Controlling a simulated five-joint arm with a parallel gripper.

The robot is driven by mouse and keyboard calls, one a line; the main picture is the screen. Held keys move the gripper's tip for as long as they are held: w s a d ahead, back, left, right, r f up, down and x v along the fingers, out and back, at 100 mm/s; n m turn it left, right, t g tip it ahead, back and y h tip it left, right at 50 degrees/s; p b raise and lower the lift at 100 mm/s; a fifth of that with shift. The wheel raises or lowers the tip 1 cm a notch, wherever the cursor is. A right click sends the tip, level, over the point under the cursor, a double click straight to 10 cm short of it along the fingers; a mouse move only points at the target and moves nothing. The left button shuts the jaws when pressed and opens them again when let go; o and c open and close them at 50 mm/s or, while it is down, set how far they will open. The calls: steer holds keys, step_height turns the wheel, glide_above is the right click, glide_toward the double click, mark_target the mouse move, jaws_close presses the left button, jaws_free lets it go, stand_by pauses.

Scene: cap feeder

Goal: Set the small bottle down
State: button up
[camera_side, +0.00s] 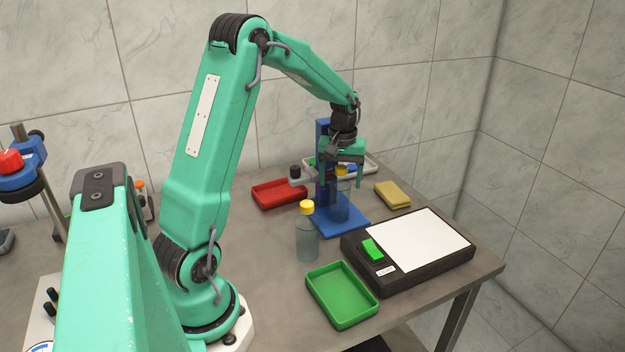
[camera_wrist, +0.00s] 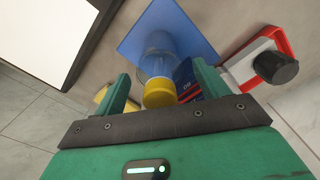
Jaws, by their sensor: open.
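A small clear bottle with a yellow cap (camera_side: 342,207) stands upright on the base of a blue stand (camera_side: 355,221), in front of its column. In the wrist view the bottle's yellow cap (camera_wrist: 160,92) lies between my fingers, with its clear body above it in the picture, over the blue base (camera_wrist: 190,35). My gripper (camera_side: 341,179) points down around the cap. It is open, with a finger on each side and gaps beside the cap. A larger clear bottle with a yellow cap (camera_side: 307,240) stands on the table left of the stand.
A black device with a white top (camera_side: 420,240) and green switch lies right of the stand. A yellow sponge (camera_side: 392,195) lies behind right.

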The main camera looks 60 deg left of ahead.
steer(key=shift+r, duration=0.15)
step_height(320, 180, up, 11)
steer(key=shift+r, duration=0.55)
stand_by(0.6)
steer(key=shift+d+r, duration=0.1)
steer(key=shift+d, duration=0.1)
steer(key=s+d+r+m+t, duration=0.35)
steer(key=s+d+m, duration=0.35)
steer(key=d, duration=0.6)
steer(key=s+d+f+m+t, duration=0.2)
steer(key=s+d+m, duration=0.2)
steer(key=s+d, duration=0.4)
steer(key=s, duration=0.2)
steer(key=shift+s+f, duration=0.3)
